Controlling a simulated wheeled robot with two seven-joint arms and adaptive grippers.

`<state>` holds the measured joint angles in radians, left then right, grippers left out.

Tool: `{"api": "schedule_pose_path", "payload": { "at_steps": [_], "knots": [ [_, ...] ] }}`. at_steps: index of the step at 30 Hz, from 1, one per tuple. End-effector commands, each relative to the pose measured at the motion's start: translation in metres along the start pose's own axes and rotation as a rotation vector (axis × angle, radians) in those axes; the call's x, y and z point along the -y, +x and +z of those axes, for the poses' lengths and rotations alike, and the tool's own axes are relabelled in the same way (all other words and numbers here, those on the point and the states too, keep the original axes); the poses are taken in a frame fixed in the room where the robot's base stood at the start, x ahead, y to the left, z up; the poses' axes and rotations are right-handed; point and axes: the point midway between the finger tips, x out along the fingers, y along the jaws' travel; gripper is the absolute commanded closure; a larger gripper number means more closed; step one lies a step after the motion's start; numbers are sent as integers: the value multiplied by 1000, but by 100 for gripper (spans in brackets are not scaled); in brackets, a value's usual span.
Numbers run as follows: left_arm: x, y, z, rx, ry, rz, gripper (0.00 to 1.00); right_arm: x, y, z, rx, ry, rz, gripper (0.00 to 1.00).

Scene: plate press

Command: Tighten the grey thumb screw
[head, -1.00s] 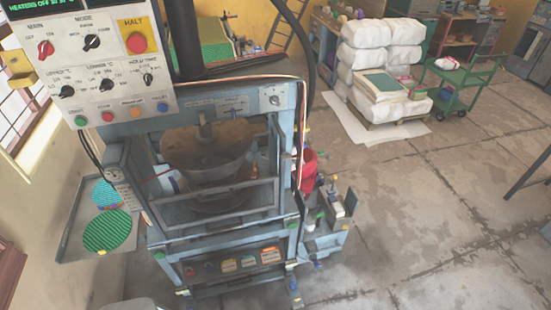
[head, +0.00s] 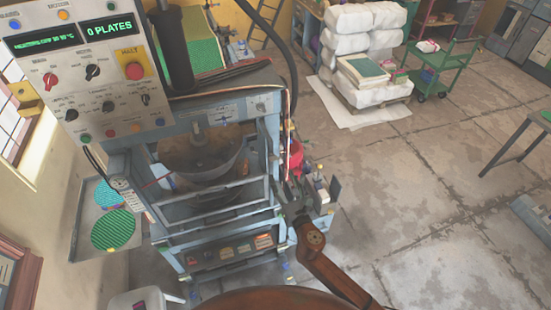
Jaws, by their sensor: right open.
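The blue-grey plate press (head: 222,215) stands left of centre, with a dark round pan (head: 205,150) in its upper frame. A small grey round knob (head: 264,103) sits at the right end of the press's upper front panel; I cannot tell whether it is the grey thumb screw. My right gripper (head: 291,190) is open at the press's lower right side, beside a small side tray of bits (head: 318,198). It is small and partly blends with the machine; I see nothing held in it. My left gripper is not in view.
A control box (head: 90,75) with a red halt button overhangs the upper left. A side shelf (head: 85,235) holds green and blue discs. A small stool (head: 145,300) is at bottom left. The floor to the right is mostly clear.

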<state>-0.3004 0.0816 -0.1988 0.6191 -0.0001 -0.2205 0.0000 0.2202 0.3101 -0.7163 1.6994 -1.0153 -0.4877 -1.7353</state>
Motion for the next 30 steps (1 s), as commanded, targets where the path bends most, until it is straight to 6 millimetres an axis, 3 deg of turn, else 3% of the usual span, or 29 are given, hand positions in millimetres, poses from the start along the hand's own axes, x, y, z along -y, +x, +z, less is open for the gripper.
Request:
{"api": "schedule_pose_path", "payload": {
  "at_steps": [3,18,30],
  "knots": [
    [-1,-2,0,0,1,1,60,-5,5,12,19,-34,7,55],
    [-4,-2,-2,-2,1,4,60,-5,72,12,18,-31,6,55],
    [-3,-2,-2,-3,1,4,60,-5,77,11,17,-30,6,58]
  ]
}}
